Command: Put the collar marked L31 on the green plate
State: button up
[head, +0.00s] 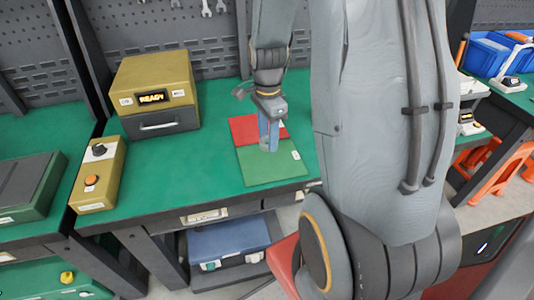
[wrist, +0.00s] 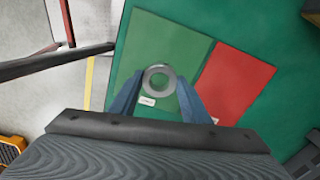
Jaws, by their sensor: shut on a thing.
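A grey metal ring-shaped collar (wrist: 158,80) sits between the blue fingertips of my gripper (wrist: 159,84) in the wrist view, and the jaws are shut on it. No L31 marking can be read on it. The green plate (wrist: 172,38) lies behind the collar in that view. In the head view my gripper (head: 268,148) points down over the green plate (head: 265,172), near its border with the red plate (head: 243,128). The collar cannot be made out there. Whether it touches the plate or hangs just above it, I cannot tell.
The red plate also shows in the wrist view (wrist: 236,82), right beside the green one. A yellow-and-grey box (head: 155,95) with a READY display stands at the back left. A yellow control box (head: 98,175) is at the left edge. The green tabletop (head: 190,165) between is clear.

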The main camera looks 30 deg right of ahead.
jog(key=shift+f+p, duration=0.55)
jog(key=shift+f, duration=2.6)
jog(key=shift+f, duration=0.1)
jog(key=o, duration=1.4)
